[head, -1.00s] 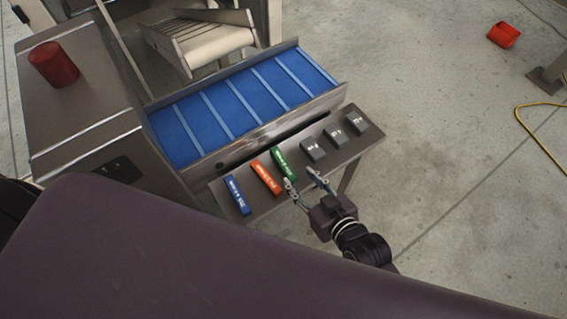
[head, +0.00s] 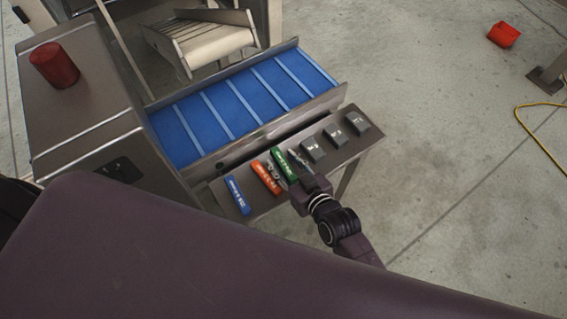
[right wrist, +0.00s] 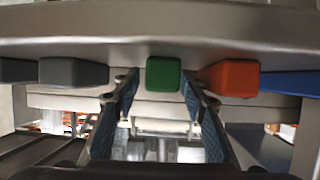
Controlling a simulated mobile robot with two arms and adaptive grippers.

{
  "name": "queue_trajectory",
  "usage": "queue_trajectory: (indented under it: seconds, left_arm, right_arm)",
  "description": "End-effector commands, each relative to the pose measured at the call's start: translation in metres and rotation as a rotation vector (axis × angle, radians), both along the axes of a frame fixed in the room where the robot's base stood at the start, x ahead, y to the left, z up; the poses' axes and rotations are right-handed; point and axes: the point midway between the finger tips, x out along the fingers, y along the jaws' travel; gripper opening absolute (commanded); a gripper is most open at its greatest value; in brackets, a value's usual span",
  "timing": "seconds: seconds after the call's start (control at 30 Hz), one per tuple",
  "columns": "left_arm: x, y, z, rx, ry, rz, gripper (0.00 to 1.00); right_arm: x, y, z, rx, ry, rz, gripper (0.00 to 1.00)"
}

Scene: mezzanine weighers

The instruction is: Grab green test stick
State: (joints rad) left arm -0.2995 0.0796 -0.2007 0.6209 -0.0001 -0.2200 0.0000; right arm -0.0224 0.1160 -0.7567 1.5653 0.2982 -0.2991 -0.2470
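The green test stick (head: 284,165) lies on a narrow metal shelf (head: 262,209), between an orange stick (head: 266,177) and grey blocks. My right gripper (head: 287,166) is at the green stick, with a finger on either side of it in the head view. In the right wrist view, the end of the green stick (right wrist: 163,74) shows between the two open fingers (right wrist: 157,92), with gaps on both sides. The left finger in that view is near a grey block, the right one close to the orange stick (right wrist: 232,78). My left gripper is not in view.
A blue stick (head: 237,195) lies left of the orange one. Several grey blocks (head: 336,134) sit on the shelf to the right. A blue conveyor belt (head: 240,104) runs behind the shelf. A red cylinder (head: 54,65) stands on the cabinet at left.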

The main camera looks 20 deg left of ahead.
Motion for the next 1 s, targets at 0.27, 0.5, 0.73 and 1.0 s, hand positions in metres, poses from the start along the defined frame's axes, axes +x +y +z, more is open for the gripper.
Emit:
queue_trajectory:
  seconds: [0.27,0.5,0.73,1.0]
  left_arm:
    - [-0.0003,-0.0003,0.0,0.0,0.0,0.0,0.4]
    - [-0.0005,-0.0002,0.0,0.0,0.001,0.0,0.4]
    - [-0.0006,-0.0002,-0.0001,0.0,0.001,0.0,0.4]
    - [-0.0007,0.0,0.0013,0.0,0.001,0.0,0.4]
  right_arm:
    - [-0.0001,0.0003,-0.0002,0.0,0.0,0.0,0.31]
    - [-0.0002,0.0001,-0.0003,-0.001,0.001,0.0,0.05]
    - [-0.0001,0.0001,0.0,0.0,0.0,0.0,0.0]
    - [-0.0001,0.0005,0.0076,0.001,0.0,0.001,0.0]
